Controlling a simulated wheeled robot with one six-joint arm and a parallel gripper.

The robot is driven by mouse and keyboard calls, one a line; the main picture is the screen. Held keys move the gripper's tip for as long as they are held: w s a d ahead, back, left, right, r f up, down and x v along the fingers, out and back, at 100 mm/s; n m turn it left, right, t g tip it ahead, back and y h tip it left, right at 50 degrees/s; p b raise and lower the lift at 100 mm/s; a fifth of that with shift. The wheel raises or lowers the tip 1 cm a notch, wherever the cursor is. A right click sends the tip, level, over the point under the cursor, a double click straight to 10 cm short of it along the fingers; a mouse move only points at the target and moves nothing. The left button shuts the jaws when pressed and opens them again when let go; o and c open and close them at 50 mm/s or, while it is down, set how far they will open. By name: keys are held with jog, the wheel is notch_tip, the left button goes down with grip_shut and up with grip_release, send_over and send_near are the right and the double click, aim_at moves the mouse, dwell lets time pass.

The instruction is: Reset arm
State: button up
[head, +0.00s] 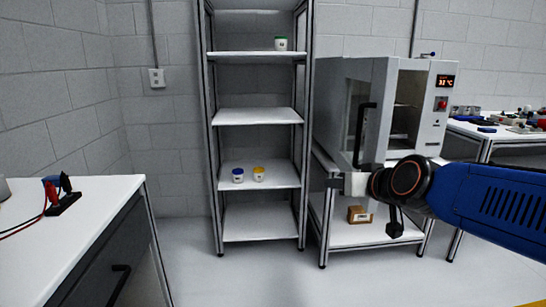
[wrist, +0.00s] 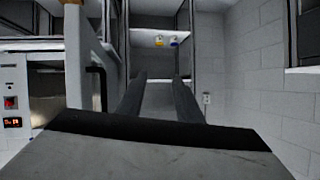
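My arm reaches in from the right in the head view. My gripper (head: 343,184) is in front of the heating chamber's lower left edge, pointing left toward the shelf rack. In the wrist view its two dark fingers (wrist: 160,92) stand apart with nothing between them, so it is open and empty. The picture in that view appears upside down.
A shelf rack (head: 256,115) holds blue-lidded (head: 238,175), yellow-lidded (head: 259,174) and green-lidded (head: 281,44) jars. The chamber (head: 434,125) has its door (head: 352,110) seemingly open. A brown box (head: 359,214) sits below. A white-topped bench (head: 90,205) stands left.

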jog(key=s+d+f+g+h, duration=0.1)
jog(key=s+d+f+g, duration=0.1)
jog(key=s+d+f, duration=0.2)
jog(key=s+d+f+m+g+h, duration=0.1)
jog(key=s+d+f+g, duration=0.2)
jog(key=s+f, duration=0.5)
jog(key=s+d+f+g+h, duration=0.1)
jog(key=s+d+f, duration=0.3)
jog(key=s, duration=0.8)
jog(key=shift+d+f+g+h, duration=0.35)
jog(key=shift+f+g+h, duration=0.05)
jog(key=shift+f+g, duration=0.5)
jog(key=shift+c, duration=0.4)
